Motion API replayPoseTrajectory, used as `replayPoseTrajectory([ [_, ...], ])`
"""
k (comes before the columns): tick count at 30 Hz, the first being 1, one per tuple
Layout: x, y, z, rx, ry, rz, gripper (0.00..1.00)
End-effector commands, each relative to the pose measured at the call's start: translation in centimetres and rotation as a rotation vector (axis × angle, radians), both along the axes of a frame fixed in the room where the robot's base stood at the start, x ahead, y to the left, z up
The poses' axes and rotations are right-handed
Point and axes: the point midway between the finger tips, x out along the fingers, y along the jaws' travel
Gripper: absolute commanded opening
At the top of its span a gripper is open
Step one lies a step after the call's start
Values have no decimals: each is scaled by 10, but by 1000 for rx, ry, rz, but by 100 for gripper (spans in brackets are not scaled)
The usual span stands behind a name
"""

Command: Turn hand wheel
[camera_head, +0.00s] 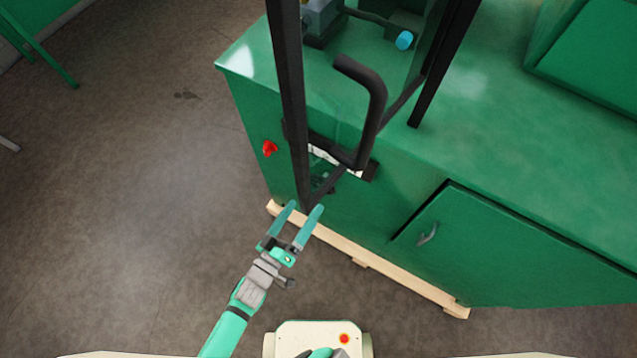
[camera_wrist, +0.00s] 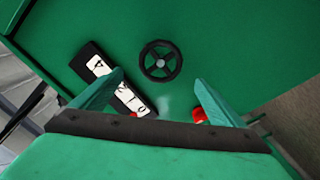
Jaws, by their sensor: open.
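The hand wheel (camera_wrist: 160,61) is a small black spoked ring on the green machine's front panel, seen whole in the wrist view. In the head view a small dark shape (camera_head: 322,183), partly behind the black frame, looks like the same wheel. My gripper (camera_head: 306,207) is open and empty in front of the panel. In the wrist view its two green fingers reach toward the panel, with the wheel ahead of and between their tips. I see no contact between the fingers and the wheel.
A red knob (camera_head: 269,148) and a black-and-white label plate (camera_wrist: 120,85) sit near the wheel. A black frame (camera_head: 291,100) with a bent handle (camera_head: 376,105) stands out above it. A wooden pallet edge (camera_head: 375,262) runs below.

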Motion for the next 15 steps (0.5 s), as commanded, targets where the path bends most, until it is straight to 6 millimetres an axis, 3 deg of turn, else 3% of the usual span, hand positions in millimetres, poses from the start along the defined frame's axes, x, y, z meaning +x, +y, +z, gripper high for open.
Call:
replayPoseTrajectory([
  [15, 71, -41, 0, 1, 0, 0, 93],
])
